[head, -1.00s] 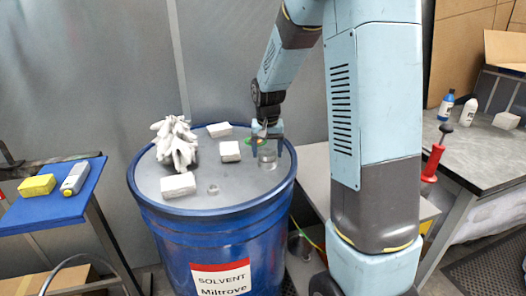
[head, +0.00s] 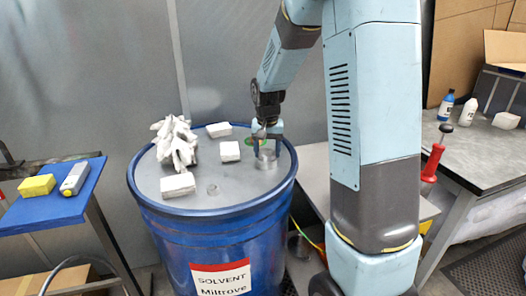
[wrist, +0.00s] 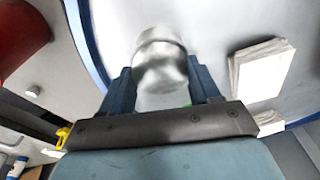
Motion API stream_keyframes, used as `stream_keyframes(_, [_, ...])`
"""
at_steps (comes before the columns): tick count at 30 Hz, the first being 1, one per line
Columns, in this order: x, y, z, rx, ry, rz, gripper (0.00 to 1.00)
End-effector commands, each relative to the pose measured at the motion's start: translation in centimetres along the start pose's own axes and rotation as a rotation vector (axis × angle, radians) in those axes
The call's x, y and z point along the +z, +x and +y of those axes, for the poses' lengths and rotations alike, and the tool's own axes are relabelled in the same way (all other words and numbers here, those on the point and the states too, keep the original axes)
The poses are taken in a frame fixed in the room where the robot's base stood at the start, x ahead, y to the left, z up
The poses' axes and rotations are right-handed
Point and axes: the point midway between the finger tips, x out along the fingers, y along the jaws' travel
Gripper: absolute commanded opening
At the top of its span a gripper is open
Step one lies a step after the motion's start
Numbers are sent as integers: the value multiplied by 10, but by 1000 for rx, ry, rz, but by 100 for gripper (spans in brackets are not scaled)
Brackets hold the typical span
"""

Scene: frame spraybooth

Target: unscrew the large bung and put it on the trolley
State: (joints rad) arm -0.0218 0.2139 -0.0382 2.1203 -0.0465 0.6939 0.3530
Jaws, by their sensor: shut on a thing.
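The large bung (head: 266,158) is a silvery metal cylinder at the right side of the lid of a blue solvent drum (head: 222,238). It also shows in the wrist view (wrist: 160,62), between my two blue fingers. My gripper (head: 266,148) reaches down over it and is shut on it. The bung looks upright; I cannot tell whether its thread is free of the lid. The blue-topped trolley (head: 50,213) stands at the left, apart from the drum.
White blocks (head: 178,185) and a crumpled white glove-like bundle (head: 174,143) lie on the lid. A yellow sponge (head: 37,185) and a grey device (head: 75,178) lie on the trolley, with bare blue top in front. A grey bench (head: 475,160) with bottles stands at the right.

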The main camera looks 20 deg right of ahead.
Motion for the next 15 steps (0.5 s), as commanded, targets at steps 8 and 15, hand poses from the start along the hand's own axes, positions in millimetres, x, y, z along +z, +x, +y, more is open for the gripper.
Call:
stream_keyframes(8, [0, 0, 0, -30, -236, 1, 37])
stream_keyframes(15, [0, 0, -1, -41, -335, 1, 37])
